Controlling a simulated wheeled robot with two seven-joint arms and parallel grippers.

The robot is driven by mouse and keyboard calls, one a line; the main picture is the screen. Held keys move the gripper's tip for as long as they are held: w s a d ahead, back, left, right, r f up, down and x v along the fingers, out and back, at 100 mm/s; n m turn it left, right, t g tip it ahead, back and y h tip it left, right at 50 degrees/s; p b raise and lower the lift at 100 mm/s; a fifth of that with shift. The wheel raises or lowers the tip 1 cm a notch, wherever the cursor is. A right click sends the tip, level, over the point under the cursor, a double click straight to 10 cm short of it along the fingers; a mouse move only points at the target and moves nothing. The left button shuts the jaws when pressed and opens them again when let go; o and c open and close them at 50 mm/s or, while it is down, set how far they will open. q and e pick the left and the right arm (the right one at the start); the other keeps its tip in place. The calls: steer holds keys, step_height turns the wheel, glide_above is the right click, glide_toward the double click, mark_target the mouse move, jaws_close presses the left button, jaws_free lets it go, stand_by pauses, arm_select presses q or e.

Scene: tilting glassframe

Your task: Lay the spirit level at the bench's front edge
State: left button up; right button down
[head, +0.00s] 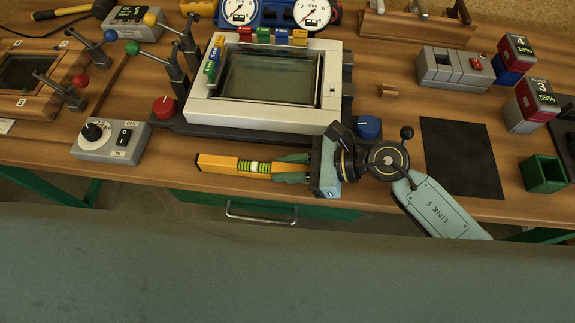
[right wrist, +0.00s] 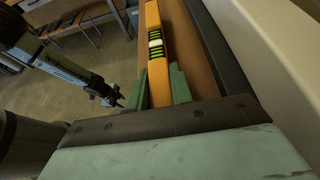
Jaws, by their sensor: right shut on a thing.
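The spirit level (head: 232,166) is a yellow-orange bar with a green vial in its middle. It lies lengthwise along the bench's front edge (head: 225,188), in front of the tilting glass frame (head: 197,107). My right gripper (head: 290,166) is shut on its right end, with green fingers on both sides. In the right wrist view the level (right wrist: 153,25) runs away between the fingers, over the wood of the bench. I cannot tell whether it touches the bench top. My left gripper (right wrist: 116,99) shows small and dark at the left of that view, apart from the level; its jaws are unclear.
A red knob (head: 164,107) and a grey switch box (head: 110,140) stand to the left. A blue knob (head: 368,127) is close behind my right wrist. A black mat (head: 462,155) and a green open box (head: 545,173) are to the right. A drawer handle (head: 260,215) is below the edge.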

steer(key=shift+f, duration=0.15)
steer(key=c, duration=1.3)
jaws_free()
steer(key=shift+o, duration=0.2)
steer(key=shift+r, duration=0.3)
steer(key=v, duration=1.2)
steer(key=shift+b, duration=0.4)
steer(key=shift+f, duration=0.1)
